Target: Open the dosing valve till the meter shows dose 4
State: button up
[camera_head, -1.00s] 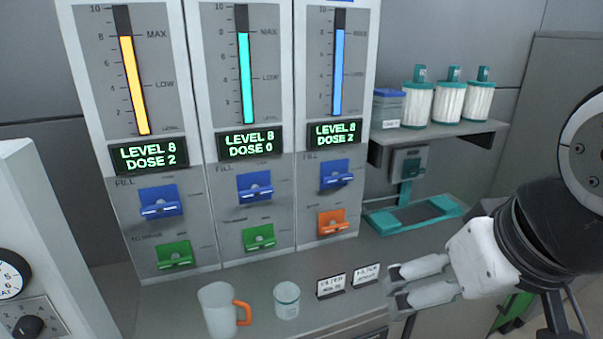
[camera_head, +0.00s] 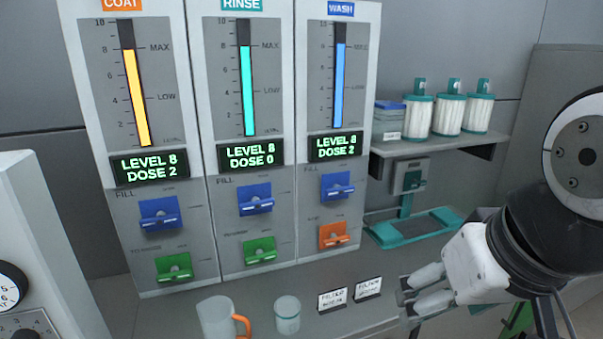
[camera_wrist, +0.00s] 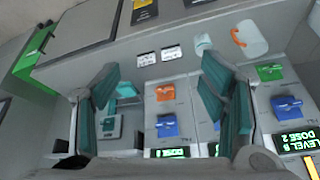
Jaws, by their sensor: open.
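Three dosing panels stand side by side, with a yellow COAT gauge (camera_head: 137,98), a teal RINSE gauge (camera_head: 247,90) and a blue WASH gauge (camera_head: 340,85). The COAT meter (camera_head: 150,168) reads level 8, dose 2. The RINSE meter (camera_head: 251,154) reads level 8, dose 0. The WASH meter (camera_head: 335,146) reads level 8, dose 2. Each has a blue fill valve, with a green valve below on COAT (camera_head: 174,267) and RINSE (camera_head: 260,250), and an orange valve (camera_head: 332,235) on WASH. My gripper (camera_head: 418,291) is open and empty, right of the panels; its fingers (camera_wrist: 167,110) also show in the wrist view.
A clear mug with an orange handle (camera_head: 217,318), a glass jar (camera_head: 287,315) and two small label cards (camera_head: 332,299) stand on the counter before the panels. A shelf (camera_head: 440,143) with several white filters is at the right. A teal stand (camera_head: 415,228) is below it.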

jog(key=w+a+f+m+g+y+b, duration=0.1)
jog(key=w+f+m+b, duration=0.1)
jog(key=w, duration=0.3)
jog(key=w+a+f+m+g+y+b, duration=0.1)
jog(key=w+f+m+b, duration=0.1)
jog(key=w+f+m, duration=0.2)
jog(key=w+a+f+m+g+y+b, duration=0.1)
jog(key=w+f+m+b, duration=0.1)
jog(key=w+m, duration=0.3)
jog(key=shift+w+f, duration=0.3)
jog(key=shift+w, duration=0.25)
jog(key=shift+w+f, duration=0.25)
jog(key=shift+w, duration=0.3)
jog(key=c, duration=0.3)
jog(key=m+t+y+b, duration=0.7)
jog(key=m+y+b, duration=0.6)
jog(key=m, duration=1.7)
send_near(340, 242)
jog(key=b+x, duration=0.1)
jog(key=x, duration=1)
jog(key=shift+r, duration=0.1)
jog(key=shift+c, duration=0.6)
grip_shut()
